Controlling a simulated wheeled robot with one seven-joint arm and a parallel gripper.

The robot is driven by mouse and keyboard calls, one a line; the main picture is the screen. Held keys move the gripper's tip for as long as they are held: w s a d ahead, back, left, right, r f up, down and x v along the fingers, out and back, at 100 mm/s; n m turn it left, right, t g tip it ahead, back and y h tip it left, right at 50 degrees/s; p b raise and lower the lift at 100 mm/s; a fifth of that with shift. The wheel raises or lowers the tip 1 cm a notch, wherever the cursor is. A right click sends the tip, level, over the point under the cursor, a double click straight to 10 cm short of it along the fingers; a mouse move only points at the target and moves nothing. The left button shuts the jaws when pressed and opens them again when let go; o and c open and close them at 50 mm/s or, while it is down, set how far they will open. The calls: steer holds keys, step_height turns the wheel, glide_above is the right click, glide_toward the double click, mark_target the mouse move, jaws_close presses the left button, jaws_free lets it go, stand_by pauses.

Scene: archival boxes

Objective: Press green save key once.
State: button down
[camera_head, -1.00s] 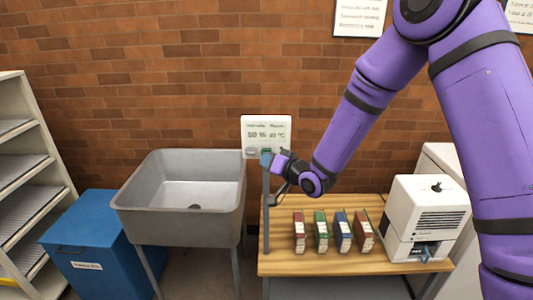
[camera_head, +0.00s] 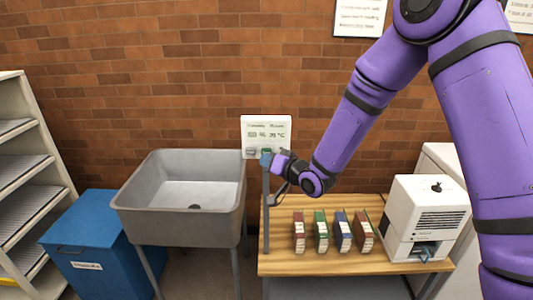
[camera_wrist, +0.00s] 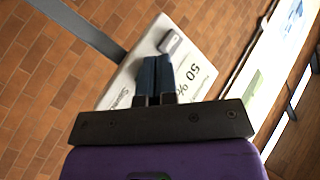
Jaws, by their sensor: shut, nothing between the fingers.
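The green key (camera_head: 267,151) shows at the panel's lower edge, just above my fingertips. A grey key (camera_head: 250,152) sits to its left. My gripper (camera_head: 266,159) is shut and empty, with its blue fingertips at the panel's lower front. In the wrist view, my shut fingers (camera_wrist: 156,75) lie over the panel (camera_wrist: 200,64) and hide the green key; the grey key (camera_wrist: 171,42) shows beside them. I cannot tell whether the fingertips touch the green key.
A grey post (camera_head: 266,215) rises at the bench's left end, below my gripper. Several coloured archival boxes (camera_head: 320,240) and a white machine (camera_head: 428,210) stand on the bench (camera_head: 330,266). A grey sink (camera_head: 180,222) and a blue bin (camera_head: 95,270) are at left.

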steer(key=shift+w, duration=0.1)
steer(key=shift+w, duration=0.3)
steer(key=shift+w, duration=0.45)
stand_by(0.8)
steer(key=shift+s, duration=0.85)
steer(key=shift+s, duration=0.1)
steer(key=shift+s+a, duration=0.1)
steer(key=shift+s, duration=2.35)
